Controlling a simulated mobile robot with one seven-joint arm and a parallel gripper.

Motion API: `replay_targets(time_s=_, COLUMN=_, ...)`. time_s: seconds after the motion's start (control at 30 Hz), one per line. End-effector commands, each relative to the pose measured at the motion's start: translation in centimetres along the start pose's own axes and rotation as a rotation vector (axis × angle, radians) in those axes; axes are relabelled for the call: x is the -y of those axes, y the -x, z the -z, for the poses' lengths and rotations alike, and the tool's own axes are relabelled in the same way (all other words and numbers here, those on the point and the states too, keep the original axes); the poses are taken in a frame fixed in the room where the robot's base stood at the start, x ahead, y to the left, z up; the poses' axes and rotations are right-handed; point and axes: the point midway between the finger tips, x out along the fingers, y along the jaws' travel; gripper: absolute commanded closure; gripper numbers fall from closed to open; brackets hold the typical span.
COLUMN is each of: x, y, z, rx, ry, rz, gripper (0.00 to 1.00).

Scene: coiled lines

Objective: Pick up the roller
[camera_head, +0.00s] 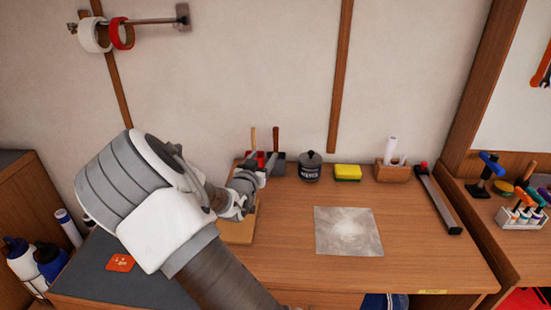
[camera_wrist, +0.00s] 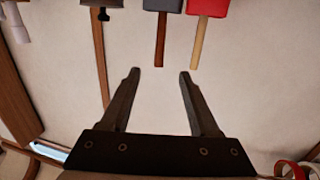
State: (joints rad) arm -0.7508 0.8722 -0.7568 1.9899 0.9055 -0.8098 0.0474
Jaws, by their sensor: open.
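No thing in view is plainly a roller. Two upright handled tools are candidates: one has a pale wooden handle (camera_head: 253,138), the other a red-brown handle (camera_head: 276,139). Their lower ends are at a red block and a dark block at the back of the bench. In the wrist view, which is upside down, the red-brown handle (camera_wrist: 160,42) and the pale handle (camera_wrist: 198,45) hang beyond my fingertips, apart from them. A white cylinder (camera_head: 391,149) stands at a wooden holder further right. My gripper (camera_wrist: 160,75) is open and empty, in front of the handles.
A dark lidded jar (camera_head: 310,168), a yellow sponge (camera_head: 347,172) and the wooden holder (camera_head: 391,173) line the back of the bench. A grey sheet (camera_head: 348,232) lies mid-bench. A long dark tool (camera_head: 438,200) lies at right. The bench's front right is clear.

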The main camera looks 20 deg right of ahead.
Motion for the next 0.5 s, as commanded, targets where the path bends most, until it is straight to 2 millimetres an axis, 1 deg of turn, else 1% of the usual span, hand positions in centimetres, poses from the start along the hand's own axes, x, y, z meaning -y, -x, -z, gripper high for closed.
replay_targets(time_s=0.07, x=0.1, y=-0.3, z=0.1, rx=-0.019, ry=0.007, rz=-0.001, gripper=0.38)
replay_targets(time_s=0.17, x=0.1, y=-1.5, z=0.1, rx=-0.026, ry=0.008, rz=-0.003, gripper=0.38)
replay_targets(time_s=0.5, x=0.0, y=-8.2, z=0.2, rx=-0.023, ry=0.007, rz=-0.002, gripper=0.38)
